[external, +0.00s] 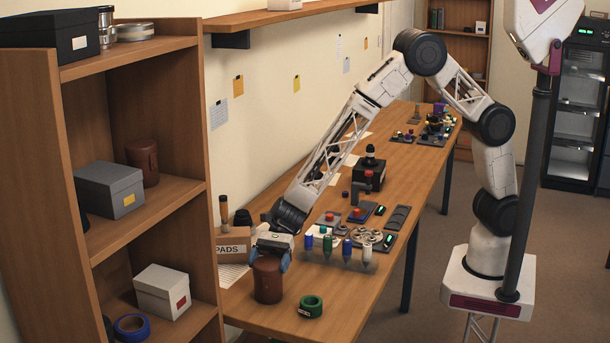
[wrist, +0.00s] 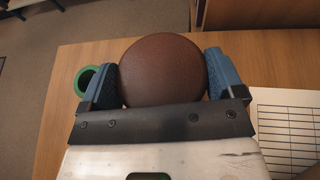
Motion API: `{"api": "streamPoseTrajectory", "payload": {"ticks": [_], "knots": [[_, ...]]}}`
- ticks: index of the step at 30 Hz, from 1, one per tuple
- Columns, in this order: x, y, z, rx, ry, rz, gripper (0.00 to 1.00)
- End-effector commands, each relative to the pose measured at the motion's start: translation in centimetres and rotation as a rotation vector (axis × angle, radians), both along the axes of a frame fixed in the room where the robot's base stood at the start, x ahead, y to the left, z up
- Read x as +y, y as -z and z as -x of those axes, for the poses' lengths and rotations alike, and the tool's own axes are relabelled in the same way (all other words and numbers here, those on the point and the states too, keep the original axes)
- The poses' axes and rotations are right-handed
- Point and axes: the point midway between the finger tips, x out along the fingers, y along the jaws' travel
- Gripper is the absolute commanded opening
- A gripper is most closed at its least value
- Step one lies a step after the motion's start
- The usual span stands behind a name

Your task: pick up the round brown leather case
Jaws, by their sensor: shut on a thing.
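The round brown leather case (external: 267,281) stands upright at the near end of the wooden table, in front of the shelf unit. In the wrist view its round brown top (wrist: 163,72) fills the space between the two blue finger pads. My gripper (external: 270,251) reaches it from above and behind, and is shut on its sides near the top. The wrist view also shows my gripper (wrist: 165,80) with a pad against each side of the case. The case appears to rest on the table; I cannot tell if there is a gap beneath it.
A green tape roll (external: 311,306) lies just right of the case. A cardboard box marked PADS (external: 233,246) and a printed sheet (wrist: 288,130) are close by. Several screwdrivers (external: 346,250) stand behind. Another brown round case (external: 143,160) sits on the shelf.

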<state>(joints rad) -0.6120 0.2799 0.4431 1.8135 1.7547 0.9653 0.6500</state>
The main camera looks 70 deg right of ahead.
Motion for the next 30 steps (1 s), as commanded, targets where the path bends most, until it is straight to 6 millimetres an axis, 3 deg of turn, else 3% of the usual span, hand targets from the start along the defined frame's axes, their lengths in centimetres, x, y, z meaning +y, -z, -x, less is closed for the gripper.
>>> {"api": "streamPoseTrajectory", "payload": {"ticks": [14,23,30], "knots": [[0.0,-0.7,0.0,-0.001,0.001,-0.001,0.43],[0.0,-3.8,0.0,-0.003,0.000,-0.002,0.43],[-2.3,-4.0,2.4,-0.001,0.001,0.000,0.43]]}}
